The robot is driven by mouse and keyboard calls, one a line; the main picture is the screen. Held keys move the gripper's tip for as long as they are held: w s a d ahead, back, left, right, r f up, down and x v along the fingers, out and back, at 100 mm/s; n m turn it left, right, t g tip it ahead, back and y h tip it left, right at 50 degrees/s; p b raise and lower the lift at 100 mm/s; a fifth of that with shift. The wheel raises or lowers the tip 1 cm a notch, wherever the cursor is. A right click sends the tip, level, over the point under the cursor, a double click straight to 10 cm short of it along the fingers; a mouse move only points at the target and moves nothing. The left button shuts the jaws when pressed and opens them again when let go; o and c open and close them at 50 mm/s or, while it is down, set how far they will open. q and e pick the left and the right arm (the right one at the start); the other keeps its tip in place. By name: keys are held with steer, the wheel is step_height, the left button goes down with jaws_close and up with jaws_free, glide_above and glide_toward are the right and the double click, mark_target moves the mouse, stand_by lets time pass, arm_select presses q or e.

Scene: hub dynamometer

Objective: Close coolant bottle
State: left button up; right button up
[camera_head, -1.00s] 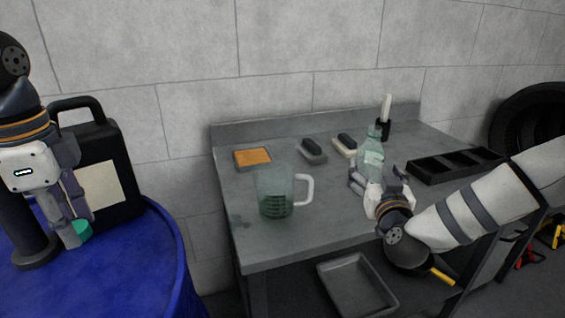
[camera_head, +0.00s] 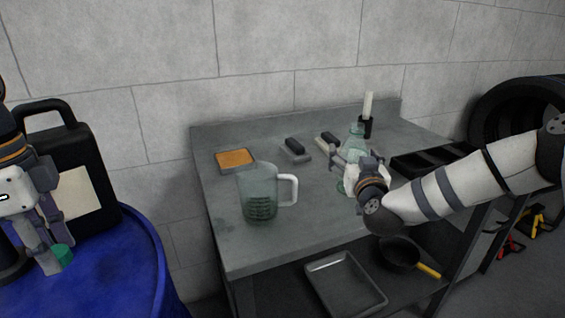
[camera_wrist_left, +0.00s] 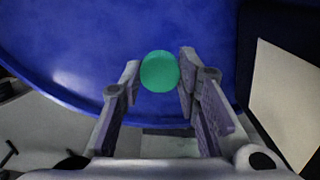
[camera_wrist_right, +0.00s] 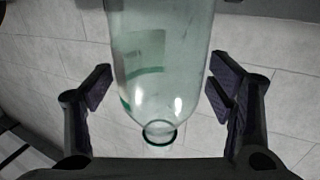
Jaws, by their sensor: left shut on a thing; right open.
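The coolant bottle (camera_head: 357,136), clear with a pale green tint, stands on the grey workbench, partly hidden by my right gripper (camera_head: 350,158). In the right wrist view its uncapped mouth (camera_wrist_right: 160,132) has a green ring, and its body lies between the spread fingers with gaps on both sides. The right gripper is open. My left gripper (camera_head: 52,255) is over the blue drum at the left, shut on a green cap (camera_head: 63,256). The cap also shows as a round green disc between the fingertips in the left wrist view (camera_wrist_left: 160,71).
A clear measuring jug (camera_head: 258,194) with dark green liquid stands on the workbench (camera_head: 290,238). An orange-topped pad, brushes and a black tray (camera_head: 410,164) lie behind. A black canister (camera_head: 75,150) stands on the blue drum (camera_head: 125,260). The bench front is clear.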

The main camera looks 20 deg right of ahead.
mark_target(358, 136)
steer(key=c, duration=1.4)
